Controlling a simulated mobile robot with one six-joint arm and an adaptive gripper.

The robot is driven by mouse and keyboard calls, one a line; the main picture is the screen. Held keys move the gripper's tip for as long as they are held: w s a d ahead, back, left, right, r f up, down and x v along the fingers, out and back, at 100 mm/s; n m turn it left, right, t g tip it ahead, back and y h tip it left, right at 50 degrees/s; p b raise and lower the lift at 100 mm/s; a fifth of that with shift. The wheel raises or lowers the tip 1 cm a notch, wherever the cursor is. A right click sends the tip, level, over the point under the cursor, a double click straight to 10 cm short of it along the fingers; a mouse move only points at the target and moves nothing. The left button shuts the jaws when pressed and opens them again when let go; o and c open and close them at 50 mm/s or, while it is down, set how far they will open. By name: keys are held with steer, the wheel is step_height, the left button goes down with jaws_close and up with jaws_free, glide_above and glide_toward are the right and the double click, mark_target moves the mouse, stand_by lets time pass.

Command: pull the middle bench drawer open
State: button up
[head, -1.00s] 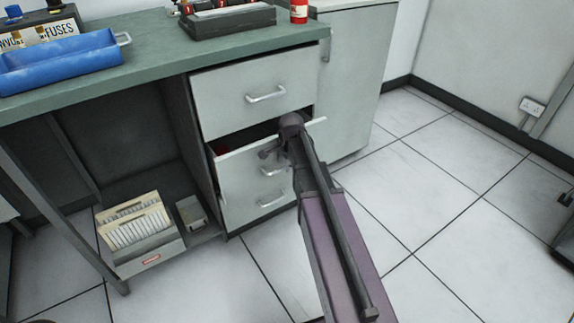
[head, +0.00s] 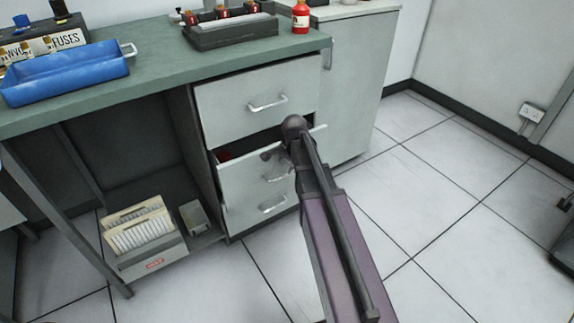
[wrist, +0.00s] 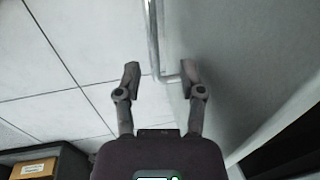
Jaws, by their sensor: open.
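The middle drawer (head: 237,190) is partly out from the bench, with a dark gap above its front and something red inside. Its silver handle (head: 279,175) is partly hidden by my gripper (head: 272,155) in the head view. In the wrist view, my gripper (wrist: 160,74) is open, its two fingers apart. The handle (wrist: 153,40) runs between the fingertips in the picture, with clear gaps to each. The right finger shows against the pale drawer front (wrist: 235,60). I cannot tell the depth exactly.
The top drawer (head: 230,100) above is shut. Another handle (head: 272,204) sits lower down. The green bench top (head: 160,75) holds a blue tray (head: 70,75) and a red bottle (head: 300,16). Cards in a box (head: 140,230) stand lower left.

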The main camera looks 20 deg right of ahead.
step_height(320, 180, up, 13)
steer(key=s+p, duration=0.2)
steer(key=p, duration=1)
steer(key=shift+s+d+f, duration=0.15)
steer(key=shift+s+d, duration=0.05)
steer(key=shift+d, duration=0.15)
stand_by(0.6)
stand_by(0.5)
steer(key=s+a+n+g, duration=0.1)
steer(key=s+a+n, duration=0.2)
steer(key=s+n, duration=0.4)
steer(key=s+a+n+g, duration=0.1)
steer(key=s+a+n, duration=0.3)
steer(key=s+n, duration=0.4)
steer(key=shift+s+a+f+h, duration=0.2)
steer(key=shift+s+a+h, duration=0.1)
steer(key=shift+s, duration=0.15)
